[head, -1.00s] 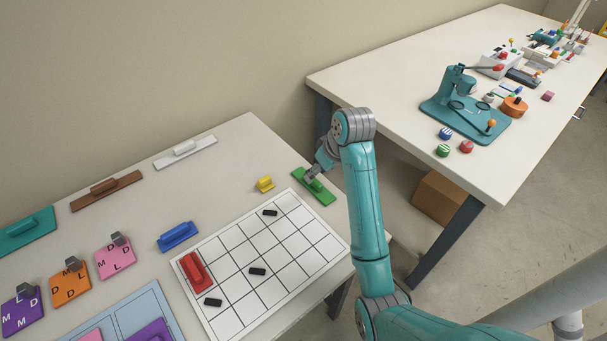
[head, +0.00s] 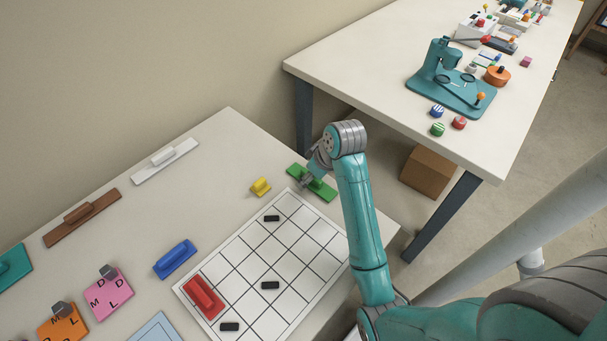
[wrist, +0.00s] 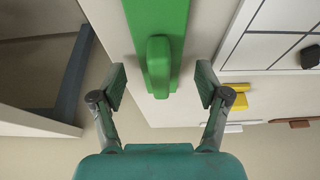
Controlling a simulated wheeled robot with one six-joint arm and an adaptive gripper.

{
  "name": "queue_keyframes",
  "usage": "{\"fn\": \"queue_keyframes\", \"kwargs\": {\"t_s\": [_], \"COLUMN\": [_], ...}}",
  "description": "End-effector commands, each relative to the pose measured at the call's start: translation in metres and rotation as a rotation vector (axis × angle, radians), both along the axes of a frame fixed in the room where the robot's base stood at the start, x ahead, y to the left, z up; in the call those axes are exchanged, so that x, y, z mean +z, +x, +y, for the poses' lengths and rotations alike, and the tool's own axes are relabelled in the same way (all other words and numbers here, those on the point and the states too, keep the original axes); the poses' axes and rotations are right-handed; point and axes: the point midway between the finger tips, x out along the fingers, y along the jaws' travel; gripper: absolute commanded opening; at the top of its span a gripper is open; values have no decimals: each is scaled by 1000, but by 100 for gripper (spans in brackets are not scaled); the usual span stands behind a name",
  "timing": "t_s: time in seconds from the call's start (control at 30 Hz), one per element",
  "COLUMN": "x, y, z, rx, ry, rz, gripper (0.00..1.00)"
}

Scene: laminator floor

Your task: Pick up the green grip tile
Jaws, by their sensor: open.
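The green grip tile (head: 312,183) is a flat green strip with a raised grip block. It lies on the near table by its right corner, beyond the white grid board. In the wrist view the green grip tile (wrist: 161,30) runs down from the top edge, its rounded grip block between and just ahead of my fingertips. My gripper (wrist: 160,88) is open and empty, one finger on each side of the tile and apart from it. In the head view my gripper (head: 306,181) is over the tile and partly hides it.
The grid board (head: 302,228) holds a red grip piece (head: 204,297) and small black blocks. A yellow piece (head: 260,187) lies just left of the green tile, a blue one (head: 175,258) further left. A second table (head: 350,75) with a teal press (head: 450,80) stands behind.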

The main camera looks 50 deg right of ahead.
Motion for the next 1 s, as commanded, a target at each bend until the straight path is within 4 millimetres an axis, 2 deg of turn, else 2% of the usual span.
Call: {"fn": "queue_keyframes", "kwargs": {"t_s": [0.2,0.23,0.5,0.53,0.83,1.0], "x": [-1,-1,-1,-1,0,7], "y": [-1,-1,0,0,0,5], "z": [0,0,0,0,0,0], "rx": [0,1,1,1,1,2], "ry": [0,0,0,0,0,-1], "rz": [0,0,0,0,-1,-2], "gripper": [75,72,5,0,0,0]}}
